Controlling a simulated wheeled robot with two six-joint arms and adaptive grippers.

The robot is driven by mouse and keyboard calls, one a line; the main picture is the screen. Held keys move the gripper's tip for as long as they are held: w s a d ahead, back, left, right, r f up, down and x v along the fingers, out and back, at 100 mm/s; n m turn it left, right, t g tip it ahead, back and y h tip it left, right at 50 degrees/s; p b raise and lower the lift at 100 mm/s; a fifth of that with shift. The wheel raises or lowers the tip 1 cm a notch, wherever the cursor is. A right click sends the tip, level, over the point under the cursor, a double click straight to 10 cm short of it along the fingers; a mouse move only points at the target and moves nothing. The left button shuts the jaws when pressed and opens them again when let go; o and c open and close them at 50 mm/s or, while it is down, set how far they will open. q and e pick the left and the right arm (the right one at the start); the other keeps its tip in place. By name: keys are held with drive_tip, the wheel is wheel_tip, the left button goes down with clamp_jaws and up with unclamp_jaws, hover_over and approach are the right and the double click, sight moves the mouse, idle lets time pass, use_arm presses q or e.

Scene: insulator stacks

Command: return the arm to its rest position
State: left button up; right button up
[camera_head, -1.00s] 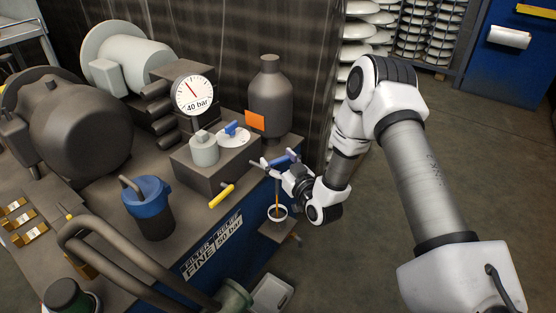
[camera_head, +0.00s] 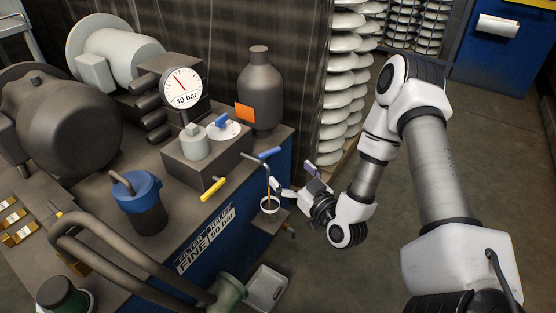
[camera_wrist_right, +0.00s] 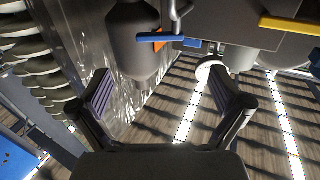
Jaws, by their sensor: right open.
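My right arm (camera_head: 428,165) comes in from the right in the head view. My right gripper (camera_head: 297,180) is open and empty, beside the right end of the blue machine bench and apart from it. In the right wrist view the two fingers of the right gripper (camera_wrist_right: 165,100) stand wide apart with nothing between them. A blue lever handle (camera_head: 268,153) sticks out at the bench edge just left of the gripper; it also shows in the wrist view (camera_wrist_right: 155,37). My left gripper is not in view.
The bench carries a gauge (camera_head: 181,87), a dark bottle (camera_head: 260,90), a yellow handle (camera_head: 213,189) and a blue-topped filter (camera_head: 137,188). White insulator stacks (camera_head: 341,75) stand behind the gripper. Floor at right is clear.

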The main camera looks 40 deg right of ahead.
drive_tip(key=shift+s+a, duration=0.1)
drive_tip(key=shift+s, duration=0.65)
